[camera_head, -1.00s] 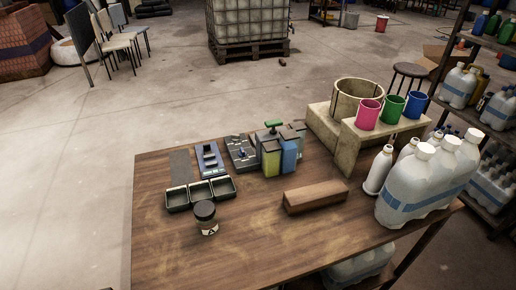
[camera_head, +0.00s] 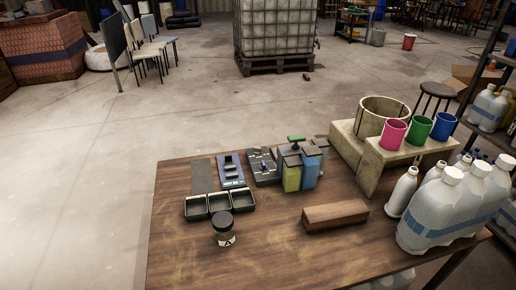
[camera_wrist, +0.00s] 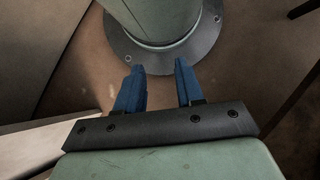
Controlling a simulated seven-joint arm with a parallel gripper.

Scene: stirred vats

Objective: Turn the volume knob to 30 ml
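I cannot make out a volume knob or a 30 ml mark at this size. A small blue-grey panel device (camera_head: 231,170) lies toward the back of the wooden table in the head view. A dark grey device (camera_head: 262,166) with a small blue part on top lies just right of it. Either could carry the knob; I cannot tell which. My gripper (camera_wrist: 159,66) shows only in the wrist view. Its two blue fingers are apart with nothing between them, and it is away from the devices.
On the wooden table (camera_head: 275,255) are three dark trays (camera_head: 207,216), a dark-lidded jar (camera_head: 223,230), yellow and blue containers (camera_head: 301,172), and a wooden block (camera_head: 336,215). Pink, green and blue cups (camera_head: 393,133) stand on a ledge. White jugs (camera_head: 440,205) crowd the right. The front left is clear.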

